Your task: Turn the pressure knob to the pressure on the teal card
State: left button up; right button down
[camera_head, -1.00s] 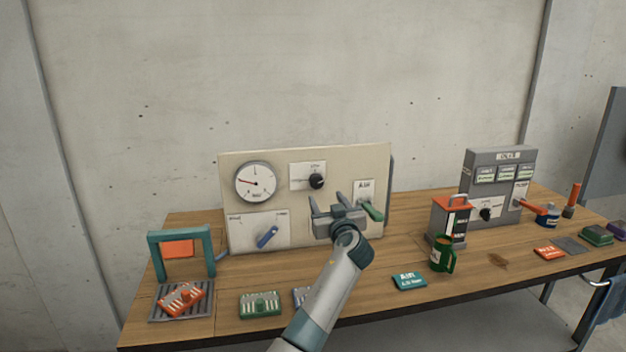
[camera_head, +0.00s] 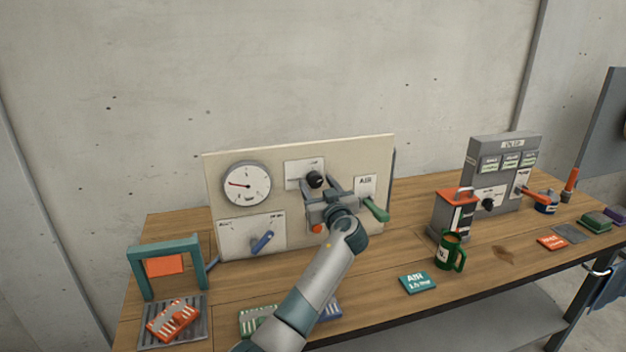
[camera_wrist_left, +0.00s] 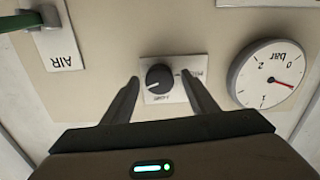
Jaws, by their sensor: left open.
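The black pressure knob (camera_head: 314,180) sits on a white plate on the upright cream panel (camera_head: 345,152). In the left wrist view the knob (camera_wrist_left: 159,79) lies between the spread fingers, with a gap on both sides. My left gripper (camera_head: 330,188) is open and empty in front of the panel. It also shows in the left wrist view (camera_wrist_left: 160,88). The round gauge (camera_head: 247,184), marked bar, has a red needle; it also shows in the wrist view (camera_wrist_left: 270,75). The teal card (camera_head: 418,282) lies on the table with white AIR lettering; its smaller line is hard to read.
A green AIR lever (camera_head: 376,209) sticks out right of the gripper, and a blue lever (camera_head: 263,242) sits below the gauge. A green mug (camera_head: 448,252) and a red-topped grey box (camera_head: 454,214) stand to the right. A teal frame (camera_head: 139,272) stands at the left.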

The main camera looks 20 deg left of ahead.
pick_arm(q)
jog(key=shift+r, duration=0.1)
jog(key=c, duration=1.1)
jog(key=shift+o, duration=0.2)
pick_arm(e)
jog(key=shift+s+d, duration=0.15)
jog(key=shift+s, duration=0.25)
jog(key=shift+w+f, duration=0.1)
jog(key=shift+f, duration=0.1)
